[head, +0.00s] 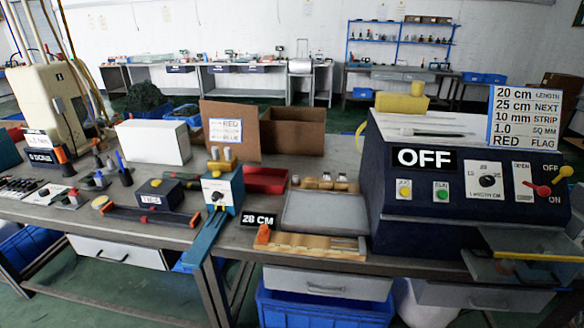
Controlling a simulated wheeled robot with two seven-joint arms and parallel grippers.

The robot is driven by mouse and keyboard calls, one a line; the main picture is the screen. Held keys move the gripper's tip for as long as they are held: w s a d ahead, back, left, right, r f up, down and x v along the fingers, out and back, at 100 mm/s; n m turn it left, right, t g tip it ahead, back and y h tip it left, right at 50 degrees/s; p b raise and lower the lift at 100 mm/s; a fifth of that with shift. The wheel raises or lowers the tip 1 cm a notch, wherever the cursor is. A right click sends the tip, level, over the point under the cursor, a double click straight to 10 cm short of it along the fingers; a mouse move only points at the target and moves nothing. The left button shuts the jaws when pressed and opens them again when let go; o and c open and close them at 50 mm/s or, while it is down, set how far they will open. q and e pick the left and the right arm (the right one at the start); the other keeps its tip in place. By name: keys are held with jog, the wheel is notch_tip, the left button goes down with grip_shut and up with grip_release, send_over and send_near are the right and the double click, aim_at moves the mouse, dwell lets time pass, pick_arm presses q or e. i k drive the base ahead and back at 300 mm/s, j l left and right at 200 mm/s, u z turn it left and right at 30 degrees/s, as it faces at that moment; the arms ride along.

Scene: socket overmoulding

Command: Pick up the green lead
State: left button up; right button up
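I cannot make out a green lead anywhere in the head view. The green I see is a round green button (441,195) on the dark blue machine and a small green part on a tool (183,177) lying on the bench. Neither of my grippers shows in this view.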

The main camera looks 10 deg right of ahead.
aim_at(408, 133)
jog(key=i+l+u, duration=0.15)
jog(key=i+l, duration=0.15)
jog(key=i+l+u, duration=0.2)
jog(key=l, duration=0.25)
jog(key=i+l+u, duration=0.15)
jog(key=l, duration=0.25)
jog(key=i, duration=0.1)
